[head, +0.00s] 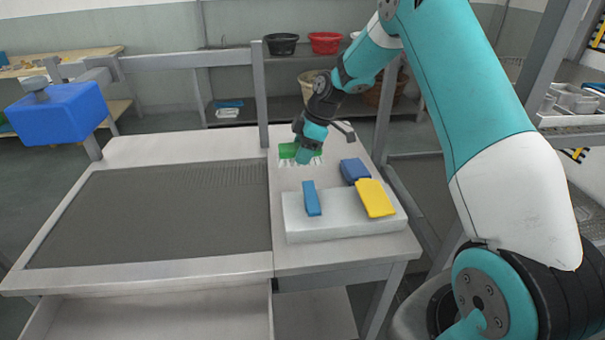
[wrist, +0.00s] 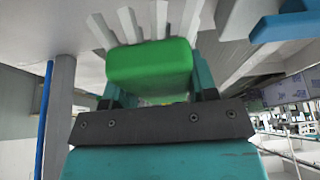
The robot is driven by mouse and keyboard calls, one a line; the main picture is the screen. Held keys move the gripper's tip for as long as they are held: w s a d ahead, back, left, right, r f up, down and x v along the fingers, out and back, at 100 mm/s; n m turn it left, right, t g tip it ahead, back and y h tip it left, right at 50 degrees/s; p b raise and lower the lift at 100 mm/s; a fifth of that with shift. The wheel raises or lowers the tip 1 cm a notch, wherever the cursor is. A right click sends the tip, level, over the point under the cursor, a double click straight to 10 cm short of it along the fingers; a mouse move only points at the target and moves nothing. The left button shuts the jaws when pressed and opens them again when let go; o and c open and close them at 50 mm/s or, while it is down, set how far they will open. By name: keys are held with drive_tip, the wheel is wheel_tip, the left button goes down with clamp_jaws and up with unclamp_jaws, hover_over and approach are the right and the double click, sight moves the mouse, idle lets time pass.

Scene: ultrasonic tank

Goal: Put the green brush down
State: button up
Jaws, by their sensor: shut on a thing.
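The green brush (head: 288,151) shows at the back of the table's right side in the head view, with its pale bristles pointing down towards the white surface. My gripper (head: 304,155) is shut on it. In the wrist view the green brush (wrist: 150,66) sits between the teal fingers of my gripper (wrist: 150,88), with pale bristles fanning out beyond it. The bristles look close to the table top, but I cannot tell whether they touch it.
A pale block (head: 300,229) at the front right bears a blue piece (head: 312,198) and a yellow piece (head: 375,198). A dark blue item (head: 354,171) is behind it. The grey tank area (head: 160,215) is left. A blue box (head: 58,112) hangs on the rail. White surface around the brush is free.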

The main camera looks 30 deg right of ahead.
sight(298, 184)
wheel_tip(298, 184, down, 8)
drive_tip(key=shift+f+p, duration=0.1)
drive_tip(key=shift+p, duration=0.4)
drive_tip(key=o, duration=0.9)
